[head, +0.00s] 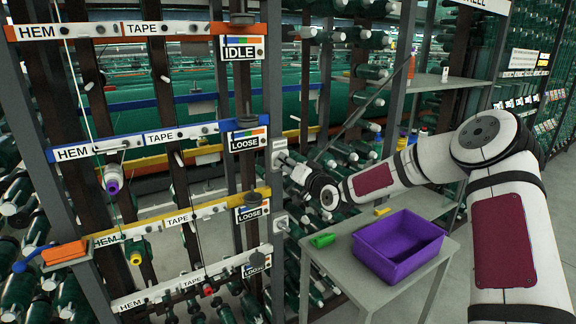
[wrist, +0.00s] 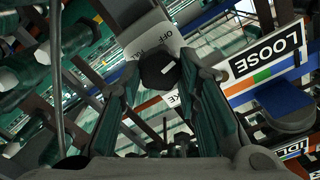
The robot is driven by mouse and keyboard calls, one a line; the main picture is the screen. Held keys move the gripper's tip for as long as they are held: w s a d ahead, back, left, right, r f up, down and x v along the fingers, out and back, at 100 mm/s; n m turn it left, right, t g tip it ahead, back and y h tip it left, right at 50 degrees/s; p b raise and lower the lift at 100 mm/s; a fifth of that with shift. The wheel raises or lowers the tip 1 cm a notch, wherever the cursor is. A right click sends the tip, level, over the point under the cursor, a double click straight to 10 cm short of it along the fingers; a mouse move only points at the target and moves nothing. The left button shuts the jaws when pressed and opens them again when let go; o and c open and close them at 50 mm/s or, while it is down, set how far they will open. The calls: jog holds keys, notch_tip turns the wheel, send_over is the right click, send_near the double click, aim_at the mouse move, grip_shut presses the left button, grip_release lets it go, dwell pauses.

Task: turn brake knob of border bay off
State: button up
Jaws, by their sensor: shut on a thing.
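My gripper (head: 290,163) reaches from the right to a small pale plate (head: 279,144) on the rack post, beside the blue rail's LOOSE sign (head: 248,139). In the wrist view, a dark knob (wrist: 159,69) with a white pointer line sits between the two fingers, and my gripper (wrist: 160,80) is shut on it. The knob is hidden by my gripper in the head view. I cannot read which plate is the border bay's.
A second plate (head: 281,222) is lower on the post, by the yellow rail's LOOSE sign (head: 253,209). An IDLE sign (head: 242,48) hangs above. A purple bin (head: 400,245) and a green item (head: 322,240) lie on a grey table (head: 347,262) below my arm.

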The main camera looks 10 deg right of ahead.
jog(key=n+b, duration=0.1)
jog(key=n, duration=0.5)
jog(key=shift+n, duration=0.3)
dwell(0.4)
jog(key=o, duration=1.1)
jog(key=shift+o, duration=0.2)
jog(key=v, duration=1.2)
